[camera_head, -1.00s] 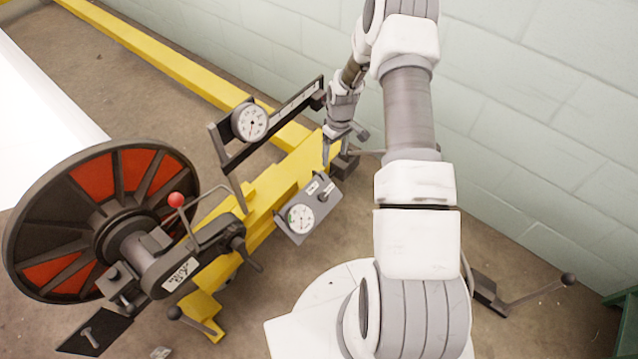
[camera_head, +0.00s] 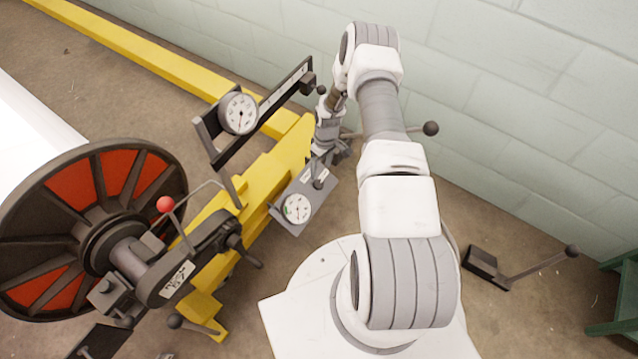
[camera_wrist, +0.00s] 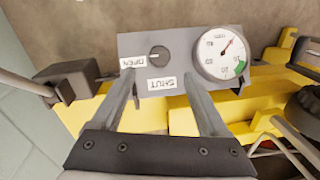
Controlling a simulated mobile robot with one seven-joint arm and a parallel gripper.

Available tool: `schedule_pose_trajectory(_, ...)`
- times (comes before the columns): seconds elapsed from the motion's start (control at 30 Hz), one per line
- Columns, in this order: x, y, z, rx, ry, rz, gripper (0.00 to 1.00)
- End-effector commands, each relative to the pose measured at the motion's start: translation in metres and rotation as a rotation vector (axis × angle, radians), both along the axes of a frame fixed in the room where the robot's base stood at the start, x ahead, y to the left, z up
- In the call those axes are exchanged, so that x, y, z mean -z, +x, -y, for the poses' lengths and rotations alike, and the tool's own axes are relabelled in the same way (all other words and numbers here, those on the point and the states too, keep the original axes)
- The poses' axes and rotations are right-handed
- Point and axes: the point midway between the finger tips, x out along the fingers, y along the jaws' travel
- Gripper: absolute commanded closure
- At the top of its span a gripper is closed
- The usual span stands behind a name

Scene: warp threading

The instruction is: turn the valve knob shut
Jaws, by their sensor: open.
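The valve knob (camera_wrist: 158,56) is a small dark round knob on a grey panel (camera_wrist: 185,37). In the wrist view, where the lettering is upside down, its white mark points left toward the OPEN label (camera_wrist: 132,61). The SHUT label (camera_wrist: 161,84) is below the knob. In the head view the panel (camera_head: 286,222) is partly behind my gripper, with the knob (camera_head: 318,184) just below it. My gripper (camera_wrist: 160,76) is open and empty. Its fingers frame the knob left and right in the wrist view; I see no contact.
A white gauge (camera_wrist: 222,53) with a green sector sits beside the knob on the panel. The panel is by a yellow beam (camera_head: 255,185). Another gauge (camera_head: 239,113) on a dark bar, a lever with a red ball (camera_head: 165,204) and a large reel (camera_head: 95,225) are left.

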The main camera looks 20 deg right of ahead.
Motion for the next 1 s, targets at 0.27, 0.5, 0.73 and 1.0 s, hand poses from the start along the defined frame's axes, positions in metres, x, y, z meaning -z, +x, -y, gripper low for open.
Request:
schedule_pose_trajectory(0.27, 0.061, -0.003, -0.006, 0.000, 0.000, -0.001, 0.22)
schedule_pose_trajectory(0.5, 0.084, -0.004, -0.009, -0.001, -0.001, 0.001, 0.22)
schedule_pose_trajectory(0.73, 0.087, -0.004, -0.009, -0.001, 0.000, 0.001, 0.22)
schedule_pose_trajectory(1.0, 0.087, -0.004, -0.009, -0.001, 0.000, 0.001, 0.49)
